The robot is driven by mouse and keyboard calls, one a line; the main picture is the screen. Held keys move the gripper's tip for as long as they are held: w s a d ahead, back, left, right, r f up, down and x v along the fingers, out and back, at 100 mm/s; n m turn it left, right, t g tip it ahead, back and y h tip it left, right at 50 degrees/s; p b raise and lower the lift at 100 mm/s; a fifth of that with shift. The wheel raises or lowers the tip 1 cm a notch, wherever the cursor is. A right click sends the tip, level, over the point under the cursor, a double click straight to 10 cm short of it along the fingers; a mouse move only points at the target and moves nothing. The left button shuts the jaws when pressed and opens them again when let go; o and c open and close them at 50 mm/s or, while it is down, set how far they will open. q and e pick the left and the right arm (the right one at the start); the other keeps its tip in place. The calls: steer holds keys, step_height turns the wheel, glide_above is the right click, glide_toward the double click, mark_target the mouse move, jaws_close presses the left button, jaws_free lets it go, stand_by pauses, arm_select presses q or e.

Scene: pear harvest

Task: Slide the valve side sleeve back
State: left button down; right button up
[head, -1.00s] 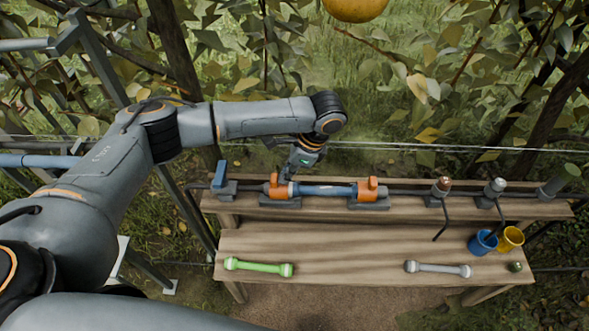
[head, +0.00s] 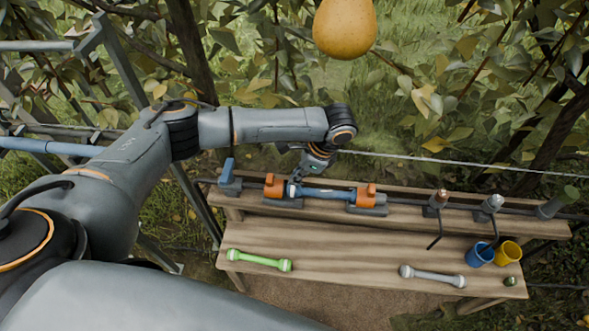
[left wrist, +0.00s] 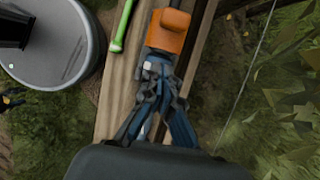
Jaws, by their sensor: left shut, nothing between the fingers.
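A blue pipe piece (head: 328,194) lies on the bench's back ledge between two orange blocks. The left orange block (head: 274,186) is on the side of the blue valve handle (head: 227,172); the other orange block (head: 366,195) is to the right. Which part is the sleeve I cannot clearly tell. My left gripper (head: 294,186) is shut and empty, pointing down at the pipe just right of the left orange block. In the left wrist view, its closed fingertips (left wrist: 157,74) are close beside an orange block (left wrist: 168,32); contact is unclear. My right gripper is not in view.
The wooden bench (head: 330,240) holds a green bar (head: 258,261), a grey bar (head: 432,275), a blue cup (head: 479,253) and a yellow cup (head: 508,252). A pear (head: 344,27) hangs above. A wire (head: 450,162) runs behind.

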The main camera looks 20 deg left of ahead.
arm_select(q)
steer(key=v, duration=0.3)
steer(key=shift+w+d+r, duration=0.2)
steer(key=shift+w+d, duration=0.1)
steer(key=shift+d, duration=0.1)
steer(key=s+a+v, duration=0.1)
steer(key=v, duration=0.4)
steer(key=s+d+f+n+t+h, duration=0.1)
steer(key=s+d+f+n+h, duration=0.1)
steer(key=s+d+f+h, duration=0.35)
steer(key=s+d+f+n+t+h, duration=0.1)
steer(key=s+d+f+n+h, duration=0.15)
steer(key=s+d, duration=0.5)
steer(key=s+a+f+n+t+y, duration=0.15)
steer(key=s+a+n, duration=0.3)
steer(key=a, duration=0.45)
steer(key=s+a+n+t+y, duration=0.1)
steer(key=s+a+n+y, duration=0.1)
steer(key=s+a+n, duration=0.35)
step_height(320, 180, down, 27)
steer(key=s+a+m+g, duration=0.1)
steer(key=s+a+m, duration=0.1)
steer(key=s+a, duration=0.1)
steer(key=s+a+f+g, duration=0.1)
steer(key=s+a+f, duration=0.1)
steer(key=s+f, duration=1.2)
steer(key=shift+s+a+f+b, duration=0.4)
steer(key=shift+s, duration=0.6)
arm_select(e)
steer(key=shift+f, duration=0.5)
